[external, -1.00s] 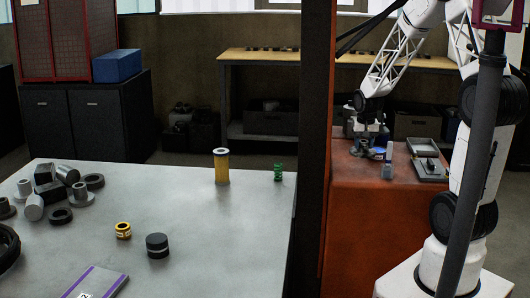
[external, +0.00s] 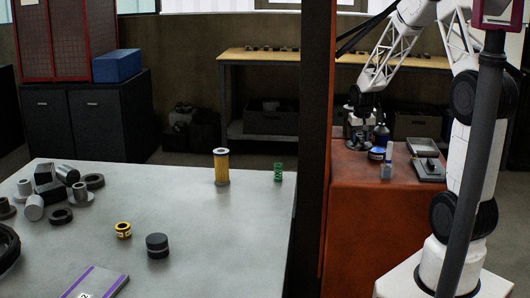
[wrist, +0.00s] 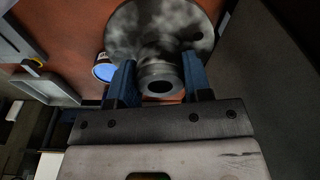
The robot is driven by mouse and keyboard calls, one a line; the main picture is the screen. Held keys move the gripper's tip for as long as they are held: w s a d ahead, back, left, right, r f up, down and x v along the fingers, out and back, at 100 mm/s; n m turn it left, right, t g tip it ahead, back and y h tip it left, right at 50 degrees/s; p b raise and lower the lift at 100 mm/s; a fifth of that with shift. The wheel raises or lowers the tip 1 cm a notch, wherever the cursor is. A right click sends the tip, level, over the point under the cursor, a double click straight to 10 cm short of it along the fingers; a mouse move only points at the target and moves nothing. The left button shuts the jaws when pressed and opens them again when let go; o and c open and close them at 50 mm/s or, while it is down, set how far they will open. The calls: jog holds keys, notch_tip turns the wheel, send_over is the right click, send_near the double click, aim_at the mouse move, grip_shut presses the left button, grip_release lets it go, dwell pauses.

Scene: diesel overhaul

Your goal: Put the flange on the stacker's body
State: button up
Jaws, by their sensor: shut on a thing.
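In the wrist view, my gripper (wrist: 159,82) has its two blue fingers on either side of a grey, hollow round neck. This neck belongs to the flange (wrist: 150,28), which has a wide, mottled grey disc with a small hole near its right edge. The gripper is shut on the neck, and the disc lies beyond the fingertips. In the external view, my gripper (external: 362,112) is over the back left of the red bench, with the flange small and unclear below it. I cannot tell whether the flange touches anything. I cannot identify the stacker's body for certain.
On the red bench (external: 345,222) stand a dark blue bottle (external: 381,136), a blue can (external: 376,154), a pale upright piece (external: 387,170) and a grey tray (external: 432,176). A dark post (external: 316,130) separates it from the grey table (external: 200,260) with several loose parts.

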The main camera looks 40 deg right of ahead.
jog(key=shift+f, duration=3.05)
jog(key=shift+f, duration=1.85)
jog(key=shift+f, duration=0.15)
jog(key=o, duration=1.2)
jog(key=shift+s+a+r, duration=0.15)
jog(key=shift+s+r, duration=0.05)
jog(key=shift+r, duration=1.85)
jog(key=shift+s+a+r, duration=0.1)
jog(key=shift+s+r, duration=0.15)
jog(key=shift+r, duration=1.75)
jog(key=shift+s+a+r, duration=0.15)
jog(key=shift+s+r, duration=0.05)
jog(key=shift+r, duration=1.85)
